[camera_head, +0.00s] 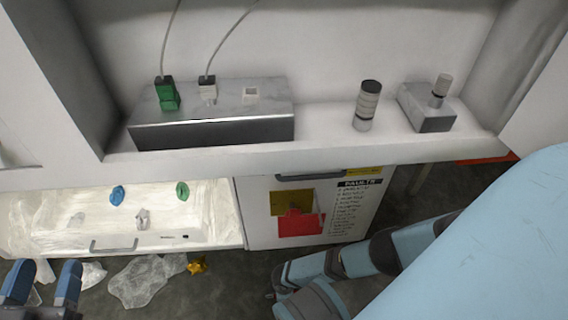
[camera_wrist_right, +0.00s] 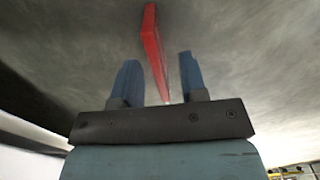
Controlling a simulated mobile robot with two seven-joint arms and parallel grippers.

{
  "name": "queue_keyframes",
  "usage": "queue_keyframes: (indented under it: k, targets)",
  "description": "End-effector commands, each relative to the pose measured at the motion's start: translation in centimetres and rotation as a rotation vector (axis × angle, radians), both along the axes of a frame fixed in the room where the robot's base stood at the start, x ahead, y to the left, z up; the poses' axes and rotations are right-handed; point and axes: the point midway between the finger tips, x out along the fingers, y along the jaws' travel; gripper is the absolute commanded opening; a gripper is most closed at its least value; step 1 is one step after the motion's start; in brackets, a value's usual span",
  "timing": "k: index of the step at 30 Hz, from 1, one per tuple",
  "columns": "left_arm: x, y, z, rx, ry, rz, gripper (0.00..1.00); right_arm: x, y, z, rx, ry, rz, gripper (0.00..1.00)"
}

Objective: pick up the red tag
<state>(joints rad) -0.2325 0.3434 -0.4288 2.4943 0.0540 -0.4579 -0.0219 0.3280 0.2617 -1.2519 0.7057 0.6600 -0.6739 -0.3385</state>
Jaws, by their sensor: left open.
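A red tag (camera_head: 300,224) shows on the front of the white cabinet, overlapping a brownish-yellow patch and left of a printed list. In the right wrist view a red, narrow strip (camera_wrist_right: 153,45) lies ahead of my right gripper (camera_wrist_right: 158,82), its near end showing in the gap between the fingers. I cannot tell whether this is the same tag or whether it touches a finger. The right fingers are apart. My left gripper (camera_head: 43,282) is open and empty at the lower left, far from the tag. The right fingers are not visible in the head view.
A metal box (camera_head: 211,128) with plugs, a ribbed cylinder (camera_head: 367,105) and a small block (camera_head: 427,108) stand on the shelf. An open lit drawer (camera_head: 120,241) sits left of the tag. Crumpled plastic (camera_head: 142,283) and a yellow piece (camera_head: 197,265) lie on the floor.

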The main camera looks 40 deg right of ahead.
Motion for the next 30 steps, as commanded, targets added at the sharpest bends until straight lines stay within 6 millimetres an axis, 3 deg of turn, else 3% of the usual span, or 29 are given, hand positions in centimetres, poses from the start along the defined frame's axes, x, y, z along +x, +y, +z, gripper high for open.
queue_keyframes:
  k: [1,5,6,20,26,30]
  targets:
    - [0.0,0.0,0.0,-0.001,0.001,0.0,0.54,0.0,0.0,0.0,0.0,0.0,0.0,0.32]
    - [0.0,0.0,0.0,0.0,0.001,0.0,0.54,0.0,0.0,0.0,0.0,0.0,0.0,0.03]
    - [0.0,0.0,0.0,0.0,0.001,0.0,0.54,0.0,0.0,0.0,0.0,0.0,0.0,0.0]
    - [0.0,-0.1,0.4,-0.006,0.015,-0.004,0.54,0.0,0.0,0.9,0.001,-0.001,0.0,0.0]
    - [-0.9,-0.6,0.5,-0.081,0.142,-0.005,0.54,0.0,-0.1,4.1,0.0,0.0,0.0,0.0]
    - [-2.3,-1.5,0.4,-0.171,0.305,-0.011,0.54,0.0,-0.1,8.4,0.002,-0.001,-0.001,0.0]
